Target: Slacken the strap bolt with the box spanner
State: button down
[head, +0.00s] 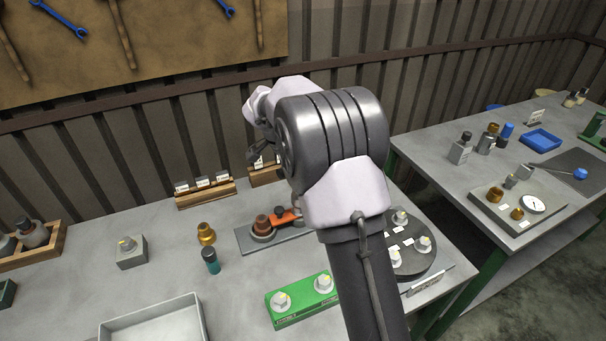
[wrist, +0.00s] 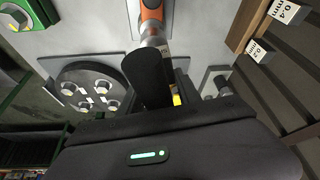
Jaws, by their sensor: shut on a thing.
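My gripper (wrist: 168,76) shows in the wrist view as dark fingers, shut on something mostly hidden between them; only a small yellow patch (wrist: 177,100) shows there. I take the held thing for the box spanner, but its shape is not clear. Just beyond the fingertips is an orange piece (wrist: 151,12) with a grey round end, over a grey plate. In the head view the orange strap (head: 285,217) lies beside a brown round fitting (head: 262,228) on the grey plate (head: 246,242). The strap bolt cannot be made out, and my arm hides the gripper there.
A dark disc (head: 408,262) with several bolts lies right of the plate, partly behind my arm. A green block (head: 287,316) with two bolts stands in front. A brass fitting (head: 206,233) and a teal-bodied bottle (head: 211,262) stand left.

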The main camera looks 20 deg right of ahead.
jog(key=shift+f, duration=0.15)
jog(key=shift+f+b, duration=1.45)
jog(key=shift+f, duration=0.1)
jog(key=n+t, duration=0.1)
jog(key=n, duration=0.2)
jog(key=shift+w, duration=0.2)
jog(key=n, duration=0.2)
jog(key=n+t+y, duration=0.1)
jog(key=n, duration=0.2)
jog(key=shift+w+a+n+t+y, duration=0.25)
jog(key=shift+n+t+y, duration=0.05)
jog(key=shift+t+y, duration=0.1)
jog(key=n, duration=0.1)
jog(key=n+y, duration=0.1)
jog(key=n, duration=0.2)
jog(key=shift+w+a+t+y, duration=0.15)
jog(key=shift+a+t+y, duration=0.1)
jog(key=shift+t+y, duration=0.15)
jog(key=n, duration=0.1)
jog(key=n+y, duration=0.1)
jog(key=n, duration=0.3)
jog(key=shift+a+y, duration=0.3)
jog(key=shift+y, duration=0.1)
